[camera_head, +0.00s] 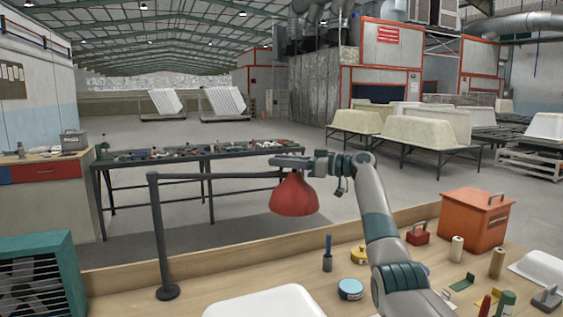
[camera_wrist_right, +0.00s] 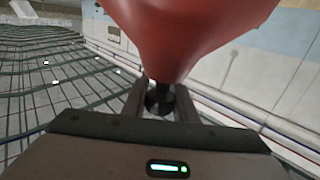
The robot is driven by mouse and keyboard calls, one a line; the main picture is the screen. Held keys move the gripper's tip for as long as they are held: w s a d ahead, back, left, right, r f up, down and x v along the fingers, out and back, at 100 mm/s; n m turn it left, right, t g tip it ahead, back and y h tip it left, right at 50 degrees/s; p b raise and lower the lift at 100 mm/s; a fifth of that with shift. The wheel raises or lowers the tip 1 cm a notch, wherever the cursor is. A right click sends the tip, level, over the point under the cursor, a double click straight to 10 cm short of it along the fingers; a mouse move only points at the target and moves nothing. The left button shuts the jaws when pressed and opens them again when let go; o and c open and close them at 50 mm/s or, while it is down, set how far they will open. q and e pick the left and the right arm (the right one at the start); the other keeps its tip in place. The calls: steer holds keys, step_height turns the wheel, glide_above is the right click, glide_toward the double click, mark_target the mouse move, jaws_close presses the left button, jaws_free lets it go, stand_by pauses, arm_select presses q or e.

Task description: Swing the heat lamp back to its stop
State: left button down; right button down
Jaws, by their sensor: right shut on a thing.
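The heat lamp has a red shade (camera_head: 294,196) hanging from a dark horizontal arm (camera_head: 215,176), which runs from a grey upright post (camera_head: 160,235) on the bench at the left. My right gripper (camera_head: 287,161) is at the top of the shade, at the outer end of the lamp arm. In the right wrist view, the shade (camera_wrist_right: 190,30) fills the upper middle, and my gripper (camera_wrist_right: 160,98) is shut on a dark round part of the lamp at the shade's narrow end. The lamp's stop cannot be made out. My left gripper is not in view.
A white shell (camera_head: 265,303) lies at the bench's front edge. A dark-handled tool (camera_head: 327,254), blue tin (camera_head: 350,289), yellow tape (camera_head: 359,254) and orange box (camera_head: 476,220) stand to the right. A teal slatted unit (camera_head: 38,268) is at the left. Bench around the post is clear.

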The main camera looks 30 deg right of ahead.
steer(key=c, duration=1.6)
jaws_free()
steer(key=shift+w+d+r, duration=0.1)
steer(key=shift+d+r, duration=0.1)
steer(key=shift+r, duration=0.25)
steer(key=shift+o, duration=0.8)
steer(key=shift+w+f, duration=0.4)
steer(key=shift+f, duration=0.05)
steer(key=shift+s+r, duration=0.1)
steer(key=shift+s, duration=0.15)
steer(key=shift+s+d, duration=0.35)
arm_select(q)
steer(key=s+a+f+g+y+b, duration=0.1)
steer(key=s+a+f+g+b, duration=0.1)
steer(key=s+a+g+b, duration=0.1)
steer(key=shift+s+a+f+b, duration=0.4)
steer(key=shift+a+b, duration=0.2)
steer(key=shift+b, duration=0.2)
arm_select(e)
steer(key=v, duration=1.6)
steer(key=shift+d, duration=0.1)
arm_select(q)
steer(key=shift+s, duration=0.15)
